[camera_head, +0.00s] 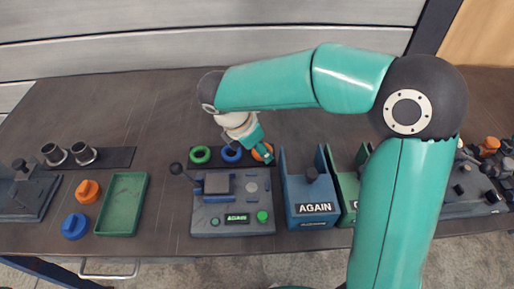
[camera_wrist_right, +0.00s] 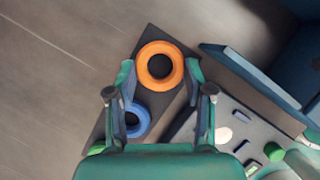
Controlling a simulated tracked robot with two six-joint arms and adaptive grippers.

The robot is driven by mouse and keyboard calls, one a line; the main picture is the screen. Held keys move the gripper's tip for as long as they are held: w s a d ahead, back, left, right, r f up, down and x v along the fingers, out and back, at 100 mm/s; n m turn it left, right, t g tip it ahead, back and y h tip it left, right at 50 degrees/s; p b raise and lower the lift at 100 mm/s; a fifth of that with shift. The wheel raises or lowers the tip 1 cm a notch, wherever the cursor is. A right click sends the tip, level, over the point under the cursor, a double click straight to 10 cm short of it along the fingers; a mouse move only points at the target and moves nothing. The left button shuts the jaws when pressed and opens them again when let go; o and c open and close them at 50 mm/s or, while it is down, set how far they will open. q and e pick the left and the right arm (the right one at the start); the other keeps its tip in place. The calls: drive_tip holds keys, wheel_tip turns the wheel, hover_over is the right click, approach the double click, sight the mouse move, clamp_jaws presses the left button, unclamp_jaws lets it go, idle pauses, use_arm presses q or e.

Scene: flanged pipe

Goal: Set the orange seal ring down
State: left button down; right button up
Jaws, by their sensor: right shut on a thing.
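The orange seal ring (camera_head: 262,146) is at the right end of a dark strip (camera_head: 240,163), beside a blue ring (camera_head: 231,154) and a green ring (camera_head: 200,154). In the right wrist view the orange ring (camera_wrist_right: 160,47) lies between the fingertips of my right gripper (camera_wrist_right: 160,72), over the far end of the strip. My right gripper (camera_head: 264,152) points down and is shut on the ring. I cannot tell whether the ring touches the strip. The blue ring also shows in the wrist view (camera_wrist_right: 138,122), partly behind a finger. My left gripper is not in view.
A grey station (camera_head: 233,215) with a lever and buttons stands in front of the strip. Blue (camera_head: 312,192) and green (camera_head: 346,195) bins stand to its right. A green tray (camera_head: 122,204), orange and blue parts and two dark cups lie left. The table behind the strip is clear.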

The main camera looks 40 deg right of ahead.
drive_tip(key=shift+f, duration=0.1)
drive_tip(key=o, duration=0.9)
drive_tip(key=shift+o, duration=0.2)
drive_tip(key=p+v, duration=0.2)
drive_tip(key=v, duration=1)
